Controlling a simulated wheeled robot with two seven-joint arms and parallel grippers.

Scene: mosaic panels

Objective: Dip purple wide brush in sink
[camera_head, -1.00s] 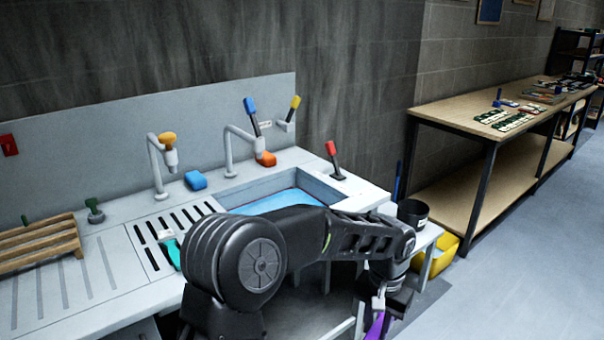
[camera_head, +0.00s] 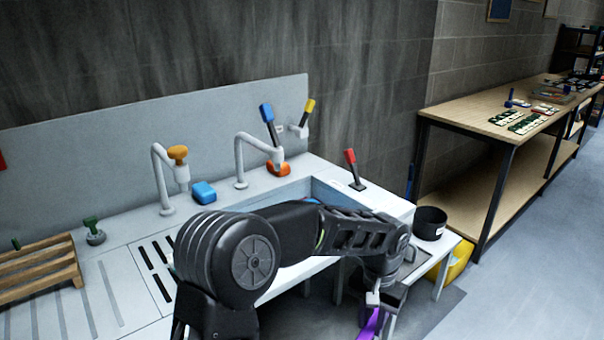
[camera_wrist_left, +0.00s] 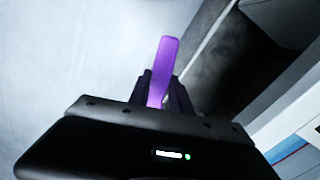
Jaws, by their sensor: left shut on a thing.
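The purple wide brush (camera_head: 371,324) hangs low at the lower edge of the head view, below my left wrist. My left gripper (camera_head: 372,299) is shut on it. In the left wrist view the purple handle (camera_wrist_left: 163,70) stands between the two dark fingers of my left gripper (camera_wrist_left: 160,92); its bristle end cannot be made out. The sink (camera_head: 345,195) is behind my left arm, which hides most of its basin. The brush is in front of the sink and outside it. My right gripper is not in view.
Two grey faucets (camera_head: 240,160) stand behind the sink, with a blue sponge (camera_head: 204,192) between them. A red-handled lever (camera_head: 352,168) rises at the sink's back right. A black pot (camera_head: 430,223) stands on a small side table. A wooden rack (camera_head: 40,268) is at left.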

